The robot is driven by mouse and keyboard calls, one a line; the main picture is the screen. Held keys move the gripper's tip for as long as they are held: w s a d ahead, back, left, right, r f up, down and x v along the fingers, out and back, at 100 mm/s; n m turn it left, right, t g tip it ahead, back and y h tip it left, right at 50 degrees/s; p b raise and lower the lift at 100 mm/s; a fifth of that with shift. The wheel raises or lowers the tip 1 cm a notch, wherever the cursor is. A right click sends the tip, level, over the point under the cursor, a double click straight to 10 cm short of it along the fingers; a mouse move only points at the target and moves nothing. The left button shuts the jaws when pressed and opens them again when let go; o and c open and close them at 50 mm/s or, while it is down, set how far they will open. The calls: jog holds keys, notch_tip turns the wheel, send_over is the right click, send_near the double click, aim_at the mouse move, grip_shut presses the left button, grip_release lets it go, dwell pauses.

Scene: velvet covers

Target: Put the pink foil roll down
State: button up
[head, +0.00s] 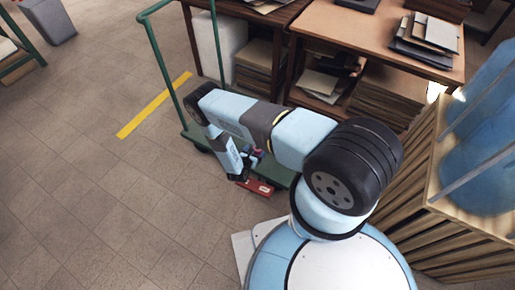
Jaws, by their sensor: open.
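My arm reaches out over the green cart (190,132), and its wrist bends down at the cart's near edge. My gripper (246,178) is small and partly hidden at the end of that wrist; its jaws are open. A red bar-like piece with a pale mark (262,188) shows right at the gripper, and I cannot tell whether it is part of the gripper or a separate thing. A small pinkish and bluish patch (257,154) shows between the wrist and the arm above the cart. I cannot make out clearly whether it is the pink foil roll.
A wooden desk (385,42) with folders stands behind, with stacked boards and boxes on shelves below. A slatted wooden crate (440,220) with blue covering is close on the right. A yellow floor strip (155,104) lies left of the cart.

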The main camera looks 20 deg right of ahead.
jog(key=shift+v, duration=2.75)
jog(key=shift+r, duration=0.1)
